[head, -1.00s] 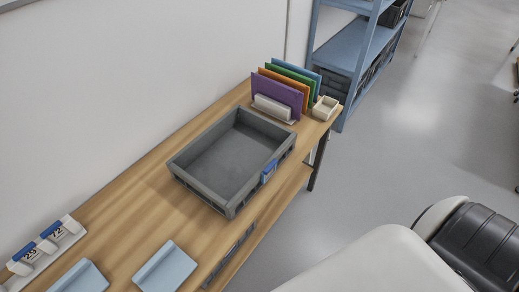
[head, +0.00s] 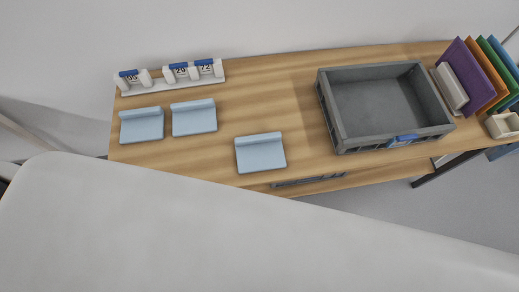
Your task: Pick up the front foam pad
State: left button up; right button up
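Three light blue foam pads, each with a raised back edge, lie on the wooden table in the head view. The front foam pad (head: 260,153) lies nearest the table's front edge, left of the grey crate, with nothing on it. The other two pads, the left one (head: 142,125) and the middle one (head: 194,117), lie side by side farther left and back; both are empty. Neither of my grippers is in view.
A grey crate (head: 337,119), empty, stands right of the front pad. A white rack (head: 170,80) with numbered blue-topped pieces stands at the back left. Coloured panels (head: 470,75) and a small cream box (head: 502,125) are at the right end. A large pale surface hides the lower picture.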

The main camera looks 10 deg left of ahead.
aim_at(264, 151)
jog(key=k+j+z, duration=1)
jog(key=i+l, duration=0.1)
